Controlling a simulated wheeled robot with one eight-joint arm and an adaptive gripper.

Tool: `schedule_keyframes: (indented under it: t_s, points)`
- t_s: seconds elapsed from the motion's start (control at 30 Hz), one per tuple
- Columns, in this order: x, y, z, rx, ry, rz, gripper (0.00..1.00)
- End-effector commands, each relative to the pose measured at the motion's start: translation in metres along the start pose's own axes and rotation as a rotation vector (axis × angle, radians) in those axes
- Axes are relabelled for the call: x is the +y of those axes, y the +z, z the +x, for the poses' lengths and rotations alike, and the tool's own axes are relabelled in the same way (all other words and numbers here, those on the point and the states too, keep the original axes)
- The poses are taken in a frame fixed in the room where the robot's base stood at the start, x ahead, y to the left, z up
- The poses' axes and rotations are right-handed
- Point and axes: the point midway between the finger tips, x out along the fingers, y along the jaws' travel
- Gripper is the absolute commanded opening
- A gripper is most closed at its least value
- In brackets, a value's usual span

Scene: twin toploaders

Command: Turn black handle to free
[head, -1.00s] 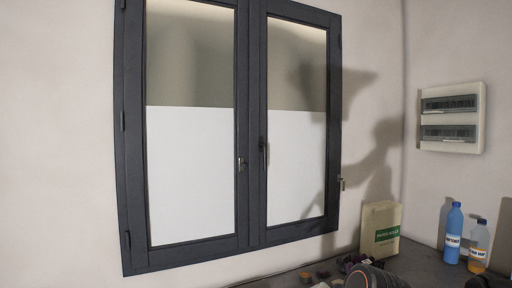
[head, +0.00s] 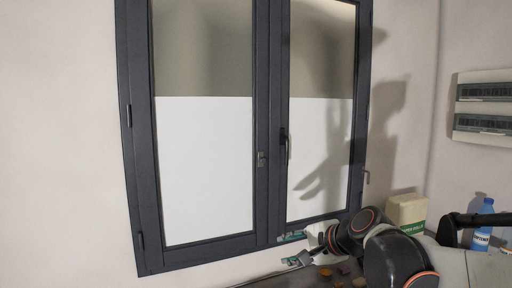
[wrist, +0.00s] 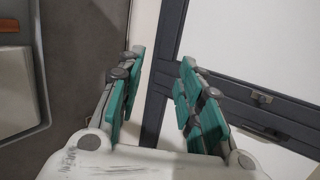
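The black handle (head: 284,140) is on the middle stile of the dark-framed window (head: 270,90), at the inner edge of the right sash, and stands about upright. A small metal fitting (head: 261,159) sits lower left of it. My gripper (head: 291,250) is low in front of the window's bottom rail, below the handle and apart from it. Its teal-padded fingers are spread and empty. The wrist view also shows the open gripper (wrist: 162,57) with frame bars behind it. A small metal fitting (wrist: 260,98) shows at right there; I cannot tell whether the black handle shows.
A dark counter (head: 262,277) with small loose items runs below the window. The space before the panes is clear.

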Motion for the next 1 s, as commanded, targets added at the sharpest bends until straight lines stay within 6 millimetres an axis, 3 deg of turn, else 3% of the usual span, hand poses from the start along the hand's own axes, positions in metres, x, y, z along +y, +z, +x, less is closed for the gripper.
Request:
schedule_keyframes:
  t_s: [0.27, 0.37, 0.5, 0.7, 0.83, 1.0]
  points:
    - [-0.067, -0.023, 0.006, -0.051, -0.084, 0.25, 0.34]
    - [-0.101, -0.038, 0.01, -0.086, -0.131, 0.392, 0.34]
    - [-0.158, -0.07, 0.016, -0.159, -0.213, 0.647, 0.34]
    - [-0.224, -0.123, 0.022, -0.291, -0.323, 1.007, 0.34]
    - [-0.251, -0.154, 0.024, -0.376, -0.376, 1.195, 0.34]
    - [-0.266, -0.178, 0.024, -0.449, -0.414, 1.336, 0.34]
